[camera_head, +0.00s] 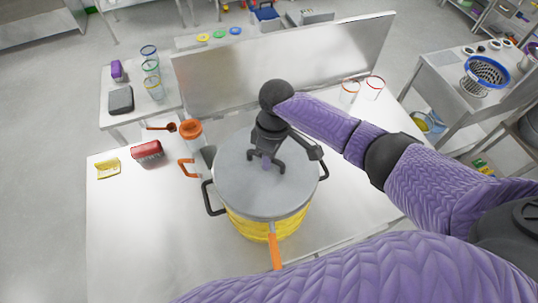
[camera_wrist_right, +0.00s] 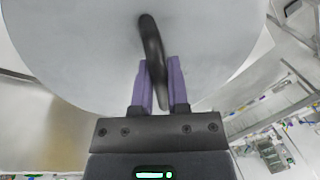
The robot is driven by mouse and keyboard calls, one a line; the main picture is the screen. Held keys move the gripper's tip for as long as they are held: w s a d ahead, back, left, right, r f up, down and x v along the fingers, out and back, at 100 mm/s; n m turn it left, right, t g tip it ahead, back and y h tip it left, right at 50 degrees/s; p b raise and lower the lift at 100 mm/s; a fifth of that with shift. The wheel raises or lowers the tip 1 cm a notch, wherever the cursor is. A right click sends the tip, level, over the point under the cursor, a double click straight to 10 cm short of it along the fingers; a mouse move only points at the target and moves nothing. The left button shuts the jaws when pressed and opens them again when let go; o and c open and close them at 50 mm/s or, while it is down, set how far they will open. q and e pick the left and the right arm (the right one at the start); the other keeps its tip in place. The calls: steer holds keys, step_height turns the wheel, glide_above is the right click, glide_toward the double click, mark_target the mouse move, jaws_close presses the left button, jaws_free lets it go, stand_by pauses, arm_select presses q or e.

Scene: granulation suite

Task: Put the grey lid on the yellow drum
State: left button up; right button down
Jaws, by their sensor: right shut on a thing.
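The grey lid (camera_head: 236,188) is a round disc with a dark handle in its middle. It lies over the top of the yellow drum (camera_head: 245,228), roughly centred, and looks about level. I cannot tell whether its rim touches the drum or hovers just above it. The drum's yellow side shows below the lid's near edge; its mouth is hidden. My right gripper (camera_head: 267,160) points down at the lid and is shut on its handle. In the right wrist view the handle (camera_wrist_right: 151,45) passes between the purple fingers, with the lid (camera_wrist_right: 75,50) behind. My left gripper is out of view.
On the white table (camera_head: 135,250), a red brush-like item (camera_head: 147,150), a yellow item (camera_head: 108,168) and an orange-rimmed jar (camera_head: 191,130) stand left of the drum. A metal panel (camera_head: 225,80) rises behind. Two clear beakers (camera_head: 374,88) stand at the back right. The table's front left is clear.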

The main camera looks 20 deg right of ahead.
steer(key=shift+f, duration=0.2)
steer(key=c, duration=0.5)
jaws_free()
steer(key=shift+c, duration=0.2)
step_height(320, 180, up, 10)
steer(key=w+d, duration=0.1)
steer(key=shift+w+f, duration=0.15)
steer(key=shift+w, duration=0.1)
steer(key=shift+d, duration=0.1)
